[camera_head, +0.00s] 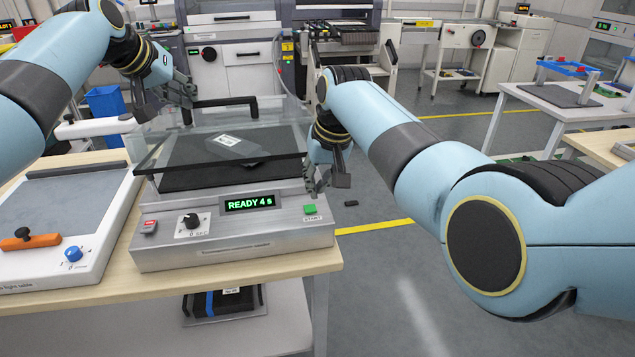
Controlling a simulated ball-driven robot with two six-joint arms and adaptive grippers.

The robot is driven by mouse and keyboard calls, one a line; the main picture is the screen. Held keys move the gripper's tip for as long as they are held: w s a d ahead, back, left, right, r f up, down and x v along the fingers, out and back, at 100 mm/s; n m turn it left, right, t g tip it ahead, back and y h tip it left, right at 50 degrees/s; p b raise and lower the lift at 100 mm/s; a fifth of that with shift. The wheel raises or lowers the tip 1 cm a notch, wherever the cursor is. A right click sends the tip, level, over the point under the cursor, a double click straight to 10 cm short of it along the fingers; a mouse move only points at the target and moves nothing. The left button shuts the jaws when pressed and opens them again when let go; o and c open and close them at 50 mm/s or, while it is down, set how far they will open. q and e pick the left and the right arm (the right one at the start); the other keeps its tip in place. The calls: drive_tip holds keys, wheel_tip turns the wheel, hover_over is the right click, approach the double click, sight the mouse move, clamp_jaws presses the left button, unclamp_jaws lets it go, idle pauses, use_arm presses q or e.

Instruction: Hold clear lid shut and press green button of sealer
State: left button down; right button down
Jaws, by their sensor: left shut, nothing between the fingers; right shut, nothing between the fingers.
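The sealer (233,240) stands on a wooden-topped bench, and its display reads "READY 4 s". Its clear lid (185,150) lies over the dark bed, with a black handle (225,103) toward its back edge. A pouch with a white label (235,143) shows through the lid. The green button (310,209), marked START, is at the front panel's right end. My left gripper (184,112) is shut beside the handle's left end; contact is unclear. My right gripper (325,187) is shut and empty, just above and behind the green button.
A red switch (149,227) and a black knob (191,221) sit on the same panel. A light table (65,210) with an orange-handled tool (30,241) is at the left. A small dark object (351,203) shows right of the sealer. Floor is open beyond the bench.

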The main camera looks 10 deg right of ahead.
sight(194, 126)
use_arm(q)
drive_tip(key=shift+f, duration=0.2)
drive_tip(key=shift+s+f, duration=0.15)
drive_tip(key=shift+f, duration=0.5)
drive_tip(key=shift+s+f, duration=0.15)
drive_tip(key=shift+f, duration=0.5)
use_arm(e)
drive_tip(key=shift+s+r, duration=0.15)
drive_tip(key=shift+s, duration=0.1)
use_arm(q)
drive_tip(key=shift+f, duration=0.35)
use_arm(e)
drive_tip(key=shift+d, duration=0.1)
use_arm(q)
drive_tip(key=shift+a+f, duration=0.1)
drive_tip(key=shift+f, duration=0.3)
drive_tip(key=shift+w+f, duration=0.15)
drive_tip(key=shift+f, duration=0.35)
drive_tip(key=shift+w+f, duration=0.15)
drive_tip(key=shift+f, duration=0.35)
use_arm(e)
drive_tip(key=shift+w, duration=0.25)
use_arm(q)
drive_tip(key=shift+s+f, duration=0.1)
drive_tip(key=shift+f, duration=0.05)
use_arm(e)
drive_tip(key=shift+f, duration=0.2)
